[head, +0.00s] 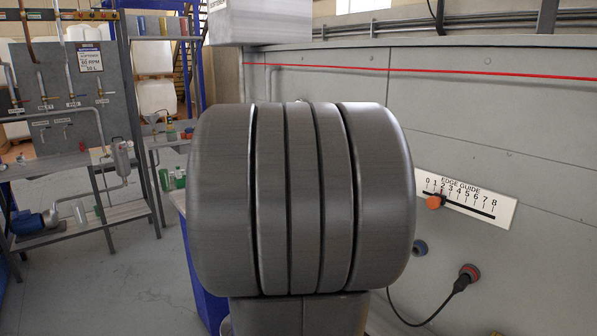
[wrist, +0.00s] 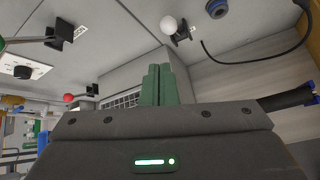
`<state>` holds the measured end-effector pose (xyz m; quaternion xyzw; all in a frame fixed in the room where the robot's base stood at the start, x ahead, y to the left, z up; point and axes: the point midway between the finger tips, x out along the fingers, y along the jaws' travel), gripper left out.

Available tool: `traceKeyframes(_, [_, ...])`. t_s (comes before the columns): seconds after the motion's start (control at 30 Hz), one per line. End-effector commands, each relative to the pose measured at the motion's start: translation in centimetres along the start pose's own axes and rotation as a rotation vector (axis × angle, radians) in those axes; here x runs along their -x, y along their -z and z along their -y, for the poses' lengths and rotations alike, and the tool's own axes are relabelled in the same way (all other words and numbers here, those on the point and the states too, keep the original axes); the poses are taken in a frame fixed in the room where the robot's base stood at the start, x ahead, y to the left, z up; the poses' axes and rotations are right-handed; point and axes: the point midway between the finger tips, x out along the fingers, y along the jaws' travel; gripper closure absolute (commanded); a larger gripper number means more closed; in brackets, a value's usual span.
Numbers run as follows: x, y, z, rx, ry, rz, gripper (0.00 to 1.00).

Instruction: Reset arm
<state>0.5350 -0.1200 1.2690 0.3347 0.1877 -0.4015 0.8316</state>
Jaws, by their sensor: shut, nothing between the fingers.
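My gripper (wrist: 159,70) shows in the wrist view with its two green fingers together and nothing between them. It points toward a grey machine panel and touches nothing that I can make out. In the head view my own grey arm fills the middle of the picture, and my gripper is hidden there.
In the head view, the grey machine wall carries an edge guide scale (head: 465,198) with an orange slider (head: 434,202) near 2. Below is a cabled plug (head: 461,284). A pipe rack (head: 85,130) stands left. The wrist view shows a white knob (wrist: 169,25) and a red-ended lever (wrist: 80,94).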

Motion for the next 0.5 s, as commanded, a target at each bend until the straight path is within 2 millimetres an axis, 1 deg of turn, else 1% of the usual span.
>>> traceKeyframes(0.03, [0.9, 0.2, -0.1, 0.001, -0.005, -0.001, 1.0])
traceKeyframes(0.1, [2.0, 0.3, -0.1, 0.003, -0.005, -0.003, 1.0])
traceKeyframes(0.5, [-5.3, -0.7, 0.2, -0.005, 0.004, 0.004, 1.0])
